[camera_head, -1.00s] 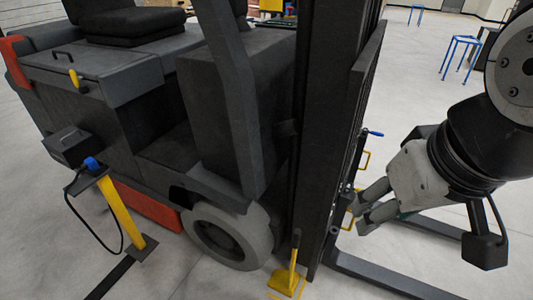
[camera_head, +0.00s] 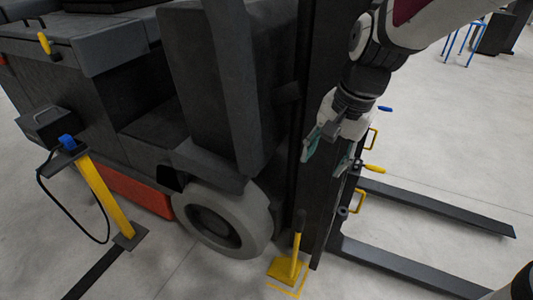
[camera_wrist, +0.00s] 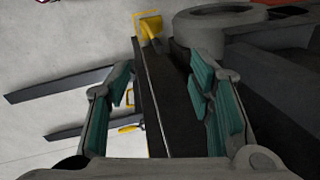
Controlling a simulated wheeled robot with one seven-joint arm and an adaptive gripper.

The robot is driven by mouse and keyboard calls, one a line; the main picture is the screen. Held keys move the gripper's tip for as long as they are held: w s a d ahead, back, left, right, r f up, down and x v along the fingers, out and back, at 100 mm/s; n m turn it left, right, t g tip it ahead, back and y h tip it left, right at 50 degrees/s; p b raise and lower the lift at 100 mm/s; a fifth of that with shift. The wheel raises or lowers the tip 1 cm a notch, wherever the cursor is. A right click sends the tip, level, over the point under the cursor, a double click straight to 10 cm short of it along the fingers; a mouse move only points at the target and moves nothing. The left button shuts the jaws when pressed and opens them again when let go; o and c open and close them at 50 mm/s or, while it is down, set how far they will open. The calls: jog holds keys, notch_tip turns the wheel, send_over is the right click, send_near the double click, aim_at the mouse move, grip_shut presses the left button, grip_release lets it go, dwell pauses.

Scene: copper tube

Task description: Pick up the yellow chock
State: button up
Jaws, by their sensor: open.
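The yellow chock (camera_head: 286,270) sits on the floor by the forklift's front wheel, beside the foot of the dark mast. It has an upright yellow handle with a dark top. It also shows in the wrist view (camera_wrist: 149,24) at the top, beyond the fingers. My gripper (camera_head: 329,160) is open and empty, above the chock in the head view and in front of the mast. In the wrist view my gripper (camera_wrist: 155,95) shows its two teal-padded fingers spread wide, with the dark mast between them.
The forklift's grey-rimmed wheel (camera_head: 222,222) stands left of the chock. Its mast (camera_head: 318,215) rises close by my gripper. Two dark forks (camera_head: 440,208) reach right over the floor. A yellow post (camera_head: 105,200) with a cable stands at left. Open floor lies at right.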

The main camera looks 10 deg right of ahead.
aim_at(303, 209)
jog(key=w+f+m+b, duration=0.2)
jog(key=w+f+b, duration=0.1)
jog(key=f, duration=0.5)
jog(key=w+d+f+m+g+b, duration=0.1)
jog(key=w+f, duration=0.3)
jog(key=f, duration=0.4)
jog(key=w+f+m+h+b, duration=0.1)
jog(key=w+f+m+b, duration=0.2)
jog(key=f, duration=0.5)
jog(key=shift+w+d+f+g+b, duration=0.15)
jog(key=shift+w+d+g+b, duration=0.15)
jog(key=shift+w+b, duration=0.5)
jog(key=shift+m, duration=0.6)
jog(key=f+b, duration=0.1)
jog(key=f, duration=0.2)
jog(key=f+b, duration=0.1)
jog(key=f, duration=0.3)
jog(key=f+b, duration=0.1)
jog(key=f, duration=0.2)
jog(key=shift+w+d+f, duration=0.2)
jog(key=shift+w+d, duration=0.05)
jog(key=shift+w, duration=0.15)
jog(key=shift+s+f+b, duration=0.15)
jog(key=shift+f+b, duration=1.7)
jog(key=shift+f, duration=1.35)
grip_shut()
jog(key=shift+r, duration=0.15)
